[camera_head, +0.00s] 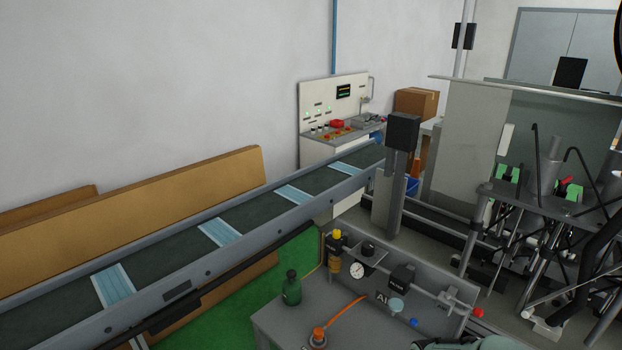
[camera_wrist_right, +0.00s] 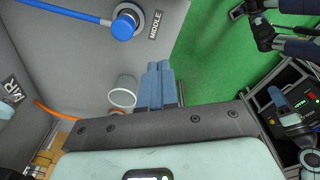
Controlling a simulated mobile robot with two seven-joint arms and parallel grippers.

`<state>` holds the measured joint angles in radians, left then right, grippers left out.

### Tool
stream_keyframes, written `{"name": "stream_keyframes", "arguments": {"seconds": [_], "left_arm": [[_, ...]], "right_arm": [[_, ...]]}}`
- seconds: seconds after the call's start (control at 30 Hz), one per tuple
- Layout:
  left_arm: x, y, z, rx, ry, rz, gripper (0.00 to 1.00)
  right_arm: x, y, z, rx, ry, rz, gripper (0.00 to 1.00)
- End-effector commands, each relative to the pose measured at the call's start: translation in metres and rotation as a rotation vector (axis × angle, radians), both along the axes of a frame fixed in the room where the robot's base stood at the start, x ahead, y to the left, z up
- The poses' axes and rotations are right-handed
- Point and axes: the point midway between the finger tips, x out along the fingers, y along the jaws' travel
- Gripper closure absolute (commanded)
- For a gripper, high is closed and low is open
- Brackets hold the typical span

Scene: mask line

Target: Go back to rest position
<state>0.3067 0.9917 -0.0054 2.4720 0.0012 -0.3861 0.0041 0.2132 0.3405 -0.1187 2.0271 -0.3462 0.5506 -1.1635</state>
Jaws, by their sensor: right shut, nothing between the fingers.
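My right gripper (camera_wrist_right: 158,68) shows in the right wrist view. Its two blue-grey fingers are pressed together with nothing between them. They hang above a grey surface and green floor (camera_wrist_right: 222,60). A pale rounded part at the bottom edge of the head view looks like part of my right arm; the right fingers do not show there. My left gripper is in neither view.
A conveyor (camera_head: 255,212) carries several blue masks (camera_head: 219,232). A grey bench (camera_head: 275,322) with a green bottle (camera_head: 291,288), gauge (camera_head: 356,270) and orange hose (camera_head: 346,310) stands close in front. A machine frame (camera_head: 540,205) fills the right. Green floor (camera_head: 215,318) lies between.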

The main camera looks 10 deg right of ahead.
Motion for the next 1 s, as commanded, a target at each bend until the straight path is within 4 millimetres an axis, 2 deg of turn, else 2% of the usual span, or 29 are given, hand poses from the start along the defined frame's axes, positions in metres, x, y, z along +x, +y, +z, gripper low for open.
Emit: {"name": "stream_keyframes", "arguments": {"seconds": [0.03,0.1,0.2,0.33,0.4,0.5,0.6,0.77,0.8,1.0], "left_arm": [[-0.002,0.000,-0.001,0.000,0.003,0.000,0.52],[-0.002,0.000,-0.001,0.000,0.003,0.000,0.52],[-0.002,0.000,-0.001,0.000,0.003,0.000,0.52],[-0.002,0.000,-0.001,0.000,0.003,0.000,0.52],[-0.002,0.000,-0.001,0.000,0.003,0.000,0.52],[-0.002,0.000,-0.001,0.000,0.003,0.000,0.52],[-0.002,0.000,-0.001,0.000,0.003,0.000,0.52],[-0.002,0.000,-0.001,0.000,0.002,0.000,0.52],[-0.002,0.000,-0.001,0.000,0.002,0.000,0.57],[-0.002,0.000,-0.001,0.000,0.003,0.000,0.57]], "right_arm": [[-0.014,0.025,-0.038,0.058,0.039,-0.110,1.00],[-0.032,0.057,-0.078,0.127,0.077,-0.294,1.00],[-0.067,0.101,-0.128,0.207,0.153,-0.590,1.00],[-0.121,0.147,-0.171,0.254,0.262,-0.968,1.00],[-0.146,0.163,-0.184,0.256,0.306,-1.135,1.00],[-0.170,0.177,-0.193,0.248,0.346,-1.299,1.00],[-0.181,0.182,-0.197,0.243,0.361,-1.382,1.00],[-0.182,0.183,-0.197,0.242,0.360,-1.404,1.00],[-0.182,0.183,-0.197,0.243,0.360,-1.403,1.00],[-0.182,0.182,-0.197,0.243,0.360,-1.401,1.00]]}}
